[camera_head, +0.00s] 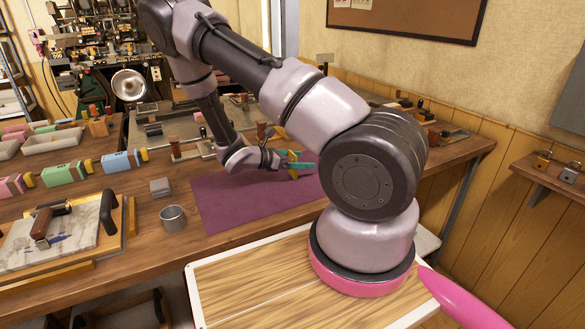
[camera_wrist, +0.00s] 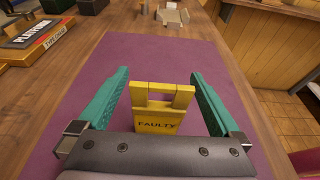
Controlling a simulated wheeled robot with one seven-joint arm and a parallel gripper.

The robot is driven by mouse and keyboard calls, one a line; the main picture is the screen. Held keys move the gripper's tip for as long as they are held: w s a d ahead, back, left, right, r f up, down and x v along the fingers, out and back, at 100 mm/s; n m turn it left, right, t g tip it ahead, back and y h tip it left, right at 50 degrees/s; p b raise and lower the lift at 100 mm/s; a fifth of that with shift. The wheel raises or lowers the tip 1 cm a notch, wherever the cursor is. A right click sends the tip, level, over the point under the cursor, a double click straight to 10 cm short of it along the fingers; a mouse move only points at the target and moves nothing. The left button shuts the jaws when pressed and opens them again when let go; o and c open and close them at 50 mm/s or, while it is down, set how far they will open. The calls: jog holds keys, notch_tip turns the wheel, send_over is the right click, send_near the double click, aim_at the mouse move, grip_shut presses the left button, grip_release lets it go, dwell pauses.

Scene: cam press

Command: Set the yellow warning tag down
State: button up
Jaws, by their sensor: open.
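The yellow warning tag (camera_wrist: 160,117), marked "FAULTY", stands on the purple mat (camera_wrist: 82,78) in the wrist view. My gripper (camera_wrist: 160,80) is open, with its two teal fingers on either side of the tag and a gap to each. In the head view my gripper (camera_head: 303,166) is low over the mat (camera_head: 225,205). The tag (camera_head: 292,174) shows there only as a small yellow patch by the fingers. The tag's lower part is hidden by my gripper's body in the wrist view.
A metal cup (camera_head: 173,219) and a small grey block (camera_head: 160,187) stand left of the mat. A marble-topped board (camera_head: 65,240) lies further left. Pink, green and blue boxes (camera_head: 64,174) line the bench behind. Much of the mat is clear.

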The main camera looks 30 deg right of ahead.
jog(key=c, duration=1.6)
